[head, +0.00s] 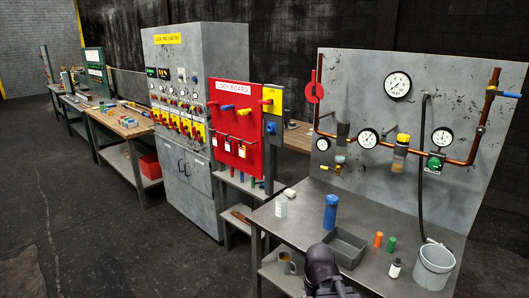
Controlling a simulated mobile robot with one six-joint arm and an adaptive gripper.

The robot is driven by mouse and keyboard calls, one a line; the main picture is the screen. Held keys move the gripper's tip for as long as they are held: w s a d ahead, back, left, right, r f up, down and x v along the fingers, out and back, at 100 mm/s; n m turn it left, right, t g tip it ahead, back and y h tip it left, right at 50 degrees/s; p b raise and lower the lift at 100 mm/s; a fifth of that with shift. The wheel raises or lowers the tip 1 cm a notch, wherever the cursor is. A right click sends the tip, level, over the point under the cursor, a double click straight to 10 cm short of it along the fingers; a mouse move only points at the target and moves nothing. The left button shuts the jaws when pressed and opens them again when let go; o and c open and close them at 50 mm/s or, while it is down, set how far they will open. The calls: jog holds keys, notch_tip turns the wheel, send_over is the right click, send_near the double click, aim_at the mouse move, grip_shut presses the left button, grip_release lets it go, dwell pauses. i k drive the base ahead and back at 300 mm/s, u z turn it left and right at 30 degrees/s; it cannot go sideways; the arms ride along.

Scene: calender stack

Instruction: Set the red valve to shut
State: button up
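The red valve (313,92) is at the upper left of the grey panel, at the top of the left end of the copper pipe. It shows as a rounded red piece with a narrow red part pointing up, roughly in line with the short upright pipe below it. Its finer markings are too small to read. A dark, rounded part of my arm shows at the bottom edge, in front of the bench and well below the valve. My gripper's fingers cannot be seen, and nothing of mine touches the valve.
The steel bench (405,214) holds a grey tray (344,248), blue bottle (330,212), small bottles and a bucket (434,267). A black hose (424,160) hangs before the panel. Gauges and a blue-handled valve (508,94) share the panel. A red lock board (232,125) stands left.

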aim_at(313, 85)
jog(key=u, duration=0.1)
jog(key=i, duration=1.2)
jog(key=u, duration=0.15)
